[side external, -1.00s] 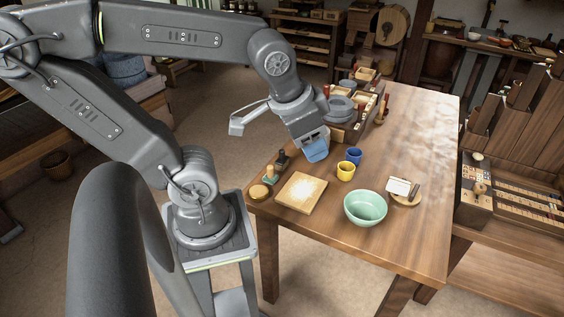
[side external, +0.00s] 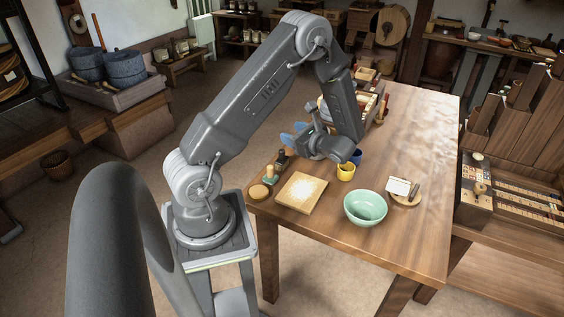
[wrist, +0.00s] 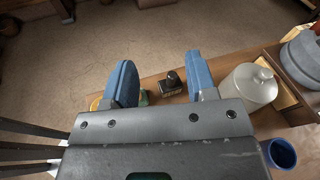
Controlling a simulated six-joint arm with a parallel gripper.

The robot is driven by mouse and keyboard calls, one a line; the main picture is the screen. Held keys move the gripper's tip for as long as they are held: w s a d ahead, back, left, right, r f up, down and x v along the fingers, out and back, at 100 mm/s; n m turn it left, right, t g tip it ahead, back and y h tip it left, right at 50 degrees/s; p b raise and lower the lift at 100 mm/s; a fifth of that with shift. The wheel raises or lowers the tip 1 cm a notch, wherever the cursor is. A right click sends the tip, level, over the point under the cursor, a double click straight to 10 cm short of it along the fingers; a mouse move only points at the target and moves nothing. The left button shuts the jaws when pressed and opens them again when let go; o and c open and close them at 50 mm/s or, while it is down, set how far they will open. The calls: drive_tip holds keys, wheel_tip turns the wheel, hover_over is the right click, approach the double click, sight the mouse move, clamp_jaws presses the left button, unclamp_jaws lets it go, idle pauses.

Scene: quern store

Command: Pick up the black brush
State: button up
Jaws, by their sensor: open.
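The black brush (side external: 282,158) stands upright near the table's left edge in the side view, with a dark knob handle on a dark block base. In the wrist view the brush (wrist: 172,86) shows beyond my gripper, between the lines of the two fingers and nearer the right one. My gripper (side external: 289,137) is open, its blue fingers pointing left, above and close to the brush in the side view. In the wrist view my gripper (wrist: 160,60) has nothing between its fingers. The exact height gap to the brush cannot be told.
A green-based stamp (side external: 270,174) stands beside the brush, partly hidden by the left finger in the wrist view. A pale board (side external: 301,192), yellow cup (side external: 346,173), blue cup (side external: 356,156) and green bowl (side external: 365,208) are nearby. A whitish bottle (wrist: 248,87) stands right of the fingers.

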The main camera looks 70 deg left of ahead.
sight(284, 153)
drive_tip(key=a+f+m+y, duration=0.1)
drive_tip(key=f, duration=0.3)
drive_tip(key=a+f+m+y, duration=0.1)
drive_tip(key=f, duration=0.3)
drive_tip(key=a+f+m+t, duration=0.1)
drive_tip(key=f, duration=0.3)
drive_tip(key=shift+w+a+f+m+y, duration=0.1)
drive_tip(key=shift+w+a+m+y, duration=0.15)
drive_tip(key=shift+a+m+y, duration=0.15)
drive_tip(key=shift+s+a+f, duration=0.1)
drive_tip(key=shift+a+f, duration=0.1)
drive_tip(key=shift+f, duration=0.1)
drive_tip(key=x, duration=0.4)
drive_tip(key=shift+s+a+r, duration=0.1)
drive_tip(key=shift+a, duration=0.15)
clamp_jaws()
